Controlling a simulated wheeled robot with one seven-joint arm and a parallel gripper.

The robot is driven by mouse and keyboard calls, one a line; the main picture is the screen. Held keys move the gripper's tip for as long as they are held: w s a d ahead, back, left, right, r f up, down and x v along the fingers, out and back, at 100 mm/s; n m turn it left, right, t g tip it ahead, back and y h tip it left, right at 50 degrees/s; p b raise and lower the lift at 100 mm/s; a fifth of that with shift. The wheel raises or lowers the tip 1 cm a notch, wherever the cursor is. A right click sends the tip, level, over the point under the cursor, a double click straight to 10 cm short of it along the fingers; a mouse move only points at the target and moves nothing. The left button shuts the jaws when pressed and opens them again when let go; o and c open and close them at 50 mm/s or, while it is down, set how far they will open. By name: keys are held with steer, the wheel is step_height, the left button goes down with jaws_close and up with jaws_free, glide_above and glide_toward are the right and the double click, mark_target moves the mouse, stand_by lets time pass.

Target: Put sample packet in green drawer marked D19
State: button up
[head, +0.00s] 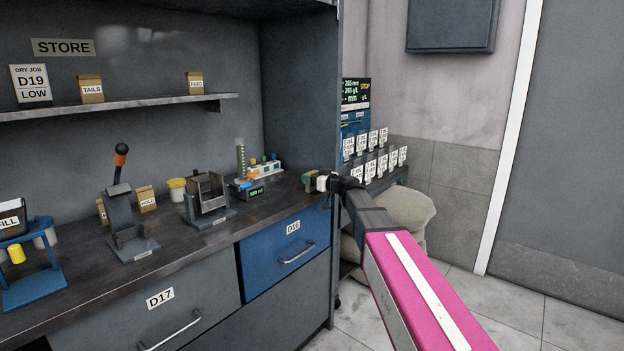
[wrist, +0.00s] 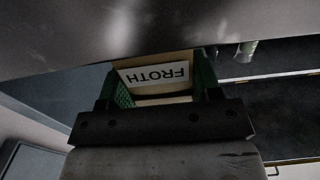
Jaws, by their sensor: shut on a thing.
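My gripper (head: 318,183) is at the right end of the counter, by the cabinet's right upright. In the wrist view, the green fingers of my gripper (wrist: 158,85) are shut on a tan sample packet (wrist: 150,64) with a white label reading FROTH, upside down in that view. A small brown part of the packet (head: 308,179) shows in the head view. No green drawer is in view. A grey drawer (head: 195,305) is marked D17. A blue drawer (head: 270,262) has a small label that looks like D16. Both look shut.
A sign (head: 31,84) on the shelf reads DRY JOB, D19, LOW. Packets marked TAILS (head: 91,90) and FEED (head: 195,84) stand there. The counter (head: 185,249) holds a lever press (head: 124,215) and other equipment. Pale sacks (head: 408,215) lie right of the cabinet; floor is clear nearer.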

steer(key=shift+f, duration=0.1)
steer(key=o, duration=0.9)
steer(key=shift+o, duration=0.2)
steer(key=shift+s+d, duration=0.15)
steer(key=v, duration=1.2)
steer(key=s+d+f+m+g+h, duration=0.25)
steer(key=s+f, duration=0.35)
steer(key=f, duration=0.3)
steer(key=s+d+f+m+g+h, duration=0.2)
steer(key=s+f+g+h, duration=0.15)
steer(key=s+f, duration=0.45)
steer(key=s+d+f+m+g+h, duration=0.2)
steer(key=s+f+h, duration=0.15)
steer(key=f, duration=0.75)
steer(key=s+d+f+m+g+h, duration=0.3)
steer(key=s+d+f, duration=0.3)
steer(key=s, duration=0.3)
steer(key=shift+d+f+m+h, duration=0.2)
steer(key=shift+d+m+h, duration=0.25)
steer(key=shift+d+h, duration=0.3)
